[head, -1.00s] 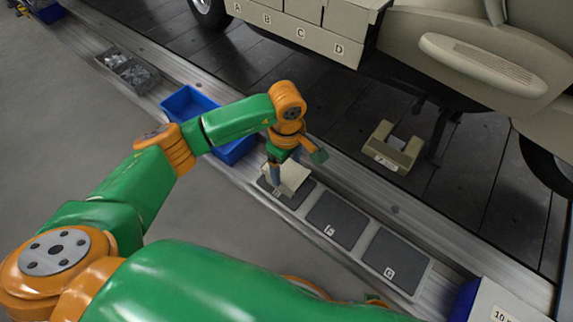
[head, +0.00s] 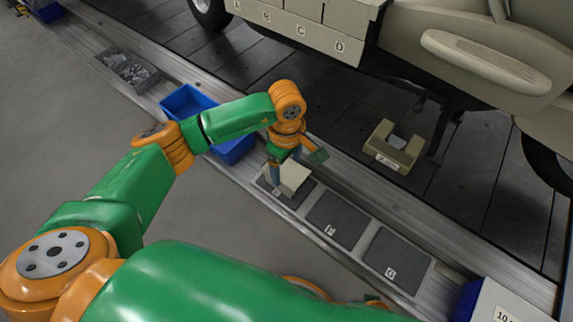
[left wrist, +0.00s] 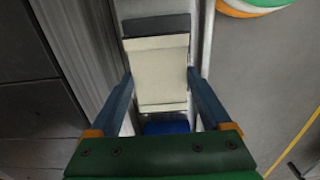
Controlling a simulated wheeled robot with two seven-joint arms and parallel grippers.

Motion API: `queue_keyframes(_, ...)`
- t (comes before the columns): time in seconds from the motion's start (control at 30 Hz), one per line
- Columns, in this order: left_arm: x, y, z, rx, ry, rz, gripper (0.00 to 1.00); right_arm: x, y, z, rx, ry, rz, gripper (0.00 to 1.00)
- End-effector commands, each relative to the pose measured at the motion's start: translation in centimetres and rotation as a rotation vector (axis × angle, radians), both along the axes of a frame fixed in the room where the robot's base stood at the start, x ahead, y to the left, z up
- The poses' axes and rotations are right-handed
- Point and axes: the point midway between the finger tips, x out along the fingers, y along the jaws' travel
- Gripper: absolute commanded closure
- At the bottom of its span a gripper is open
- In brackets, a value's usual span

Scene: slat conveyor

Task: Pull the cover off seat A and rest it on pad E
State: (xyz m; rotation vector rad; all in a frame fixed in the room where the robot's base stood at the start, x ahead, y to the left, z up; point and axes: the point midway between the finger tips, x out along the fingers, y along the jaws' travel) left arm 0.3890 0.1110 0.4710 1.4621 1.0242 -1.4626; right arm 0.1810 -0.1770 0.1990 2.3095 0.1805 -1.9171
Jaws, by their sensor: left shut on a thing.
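The cover (head: 292,179) is a pale beige block at the dark first pad of the row, pad E (head: 306,186). In the head view I cannot tell whether it touches the pad. My left gripper (head: 285,170) points down over this pad and is shut on the cover. In the left wrist view the cover (left wrist: 160,78) lies between the two blue fingers of my left gripper (left wrist: 160,82). The letter on pad E is partly hidden and too small to read. The label A (head: 237,5) shows on the beige seat panel at the top; seat A itself is mostly out of frame. My right gripper is not in view.
Pads F (head: 337,220) and G (head: 398,260) are empty. A blue bin (head: 190,101) stands left of the pads, and a grey tray (head: 128,69) lies farther left. A beige notched part (head: 395,147) sits on the dark slats. A white box (head: 495,302) is at lower right.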

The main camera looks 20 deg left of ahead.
Motion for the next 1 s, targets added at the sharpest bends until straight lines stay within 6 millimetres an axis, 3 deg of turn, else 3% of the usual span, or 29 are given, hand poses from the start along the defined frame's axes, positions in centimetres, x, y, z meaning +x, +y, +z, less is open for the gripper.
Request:
queue_keyframes(0.03, 0.0, 0.0, 0.0, 0.000, 0.000, 0.000, 0.13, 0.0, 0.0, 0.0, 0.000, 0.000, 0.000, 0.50)
queue_keyframes(0.1, 0.0, 0.0, 0.0, 0.000, 0.000, 0.000, 0.00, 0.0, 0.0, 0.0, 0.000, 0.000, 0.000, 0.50)
queue_keyframes(0.37, 0.0, 0.0, 0.2, 0.000, 0.000, 0.000, 0.00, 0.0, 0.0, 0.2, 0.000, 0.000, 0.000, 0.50)
queue_keyframes(0.47, 0.1, 0.1, 1.3, 0.001, 0.000, 0.002, 0.00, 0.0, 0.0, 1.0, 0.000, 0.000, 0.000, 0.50)
queue_keyframes(0.8, 0.3, 0.4, 7.9, 0.001, 0.000, 0.015, 0.00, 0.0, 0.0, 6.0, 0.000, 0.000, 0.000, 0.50)
queue_keyframes(1.0, 0.3, 0.4, 8.1, 0.000, 0.001, 0.017, 0.00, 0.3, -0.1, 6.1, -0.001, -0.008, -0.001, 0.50)
